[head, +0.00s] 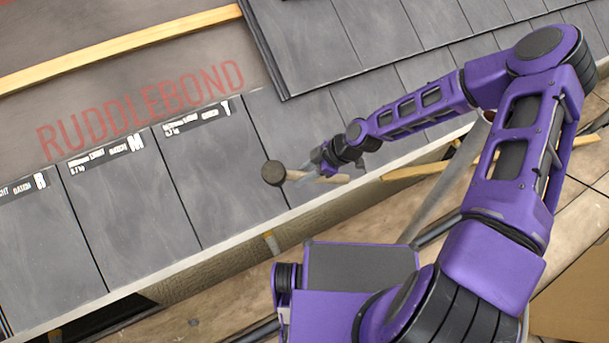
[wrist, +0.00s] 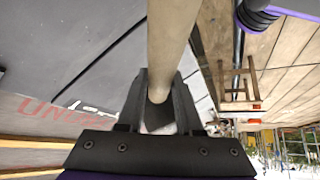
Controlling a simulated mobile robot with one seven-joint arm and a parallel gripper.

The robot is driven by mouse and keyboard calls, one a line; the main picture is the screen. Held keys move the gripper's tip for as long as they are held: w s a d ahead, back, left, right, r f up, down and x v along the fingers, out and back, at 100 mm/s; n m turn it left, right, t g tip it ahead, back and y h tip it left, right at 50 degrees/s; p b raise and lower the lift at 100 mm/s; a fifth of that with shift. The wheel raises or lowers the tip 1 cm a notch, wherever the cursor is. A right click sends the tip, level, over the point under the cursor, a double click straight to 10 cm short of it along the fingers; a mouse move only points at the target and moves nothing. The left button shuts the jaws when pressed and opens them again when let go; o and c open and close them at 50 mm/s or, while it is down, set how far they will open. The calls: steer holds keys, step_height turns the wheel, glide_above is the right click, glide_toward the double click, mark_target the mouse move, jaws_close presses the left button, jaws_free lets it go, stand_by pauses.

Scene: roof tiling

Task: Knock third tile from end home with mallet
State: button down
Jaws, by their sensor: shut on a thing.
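The mallet has a round dark head (head: 273,173) and a pale wooden handle (head: 335,178). My gripper (head: 326,168) is shut on the handle, to the right of the head in the head view. In the wrist view the handle (wrist: 168,45) runs up between the two dark fingers (wrist: 160,100); the mallet head is not visible there. The head shows over the lower row of grey tiles, near the right edge of the tile labelled T (head: 215,170); I cannot tell whether it touches. Tiles labelled M (head: 125,205) and B (head: 40,250) lie to the left.
An overlapping upper course of tiles (head: 310,40) covers the upper right. Bare underlay with red RUDDLEBOND lettering (head: 140,110) and a wooden batten (head: 120,43) lie at upper left. The pale eaves edge (head: 180,262) runs below the tiles, with scaffold boards (head: 200,315) beyond.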

step_height(320, 180, down, 5)
steer(key=w+a+b, duration=0.1)
steer(key=w+b, duration=0.1)
steer(key=b, duration=0.1)
steer(key=shift+w+a, duration=0.3)
steer(key=shift+w, duration=0.05)
steer(key=shift+d+b, duration=0.1)
steer(key=shift+b, duration=0.5)
stand_by(0.8)
steer(key=w+f, duration=0.1)
steer(key=f, duration=0.1)
steer(key=w+a+f, duration=0.1)
steer(key=f, duration=0.1)
steer(key=w+a+f, duration=0.1)
steer(key=f, duration=0.2)
steer(key=shift+w+a+b, duration=0.1)
steer(key=shift+w+b, duration=0.25)
steer(key=shift+f, duration=0.1)
stand_by(0.4)
steer(key=s+d+r+p, duration=0.2)
steer(key=s+r+p, duration=0.2)
steer(key=r, duration=0.3)
steer(key=shift+d+r+p, duration=0.2)
steer(key=shift+r+p, duration=0.2)
steer(key=shift+p, duration=0.2)
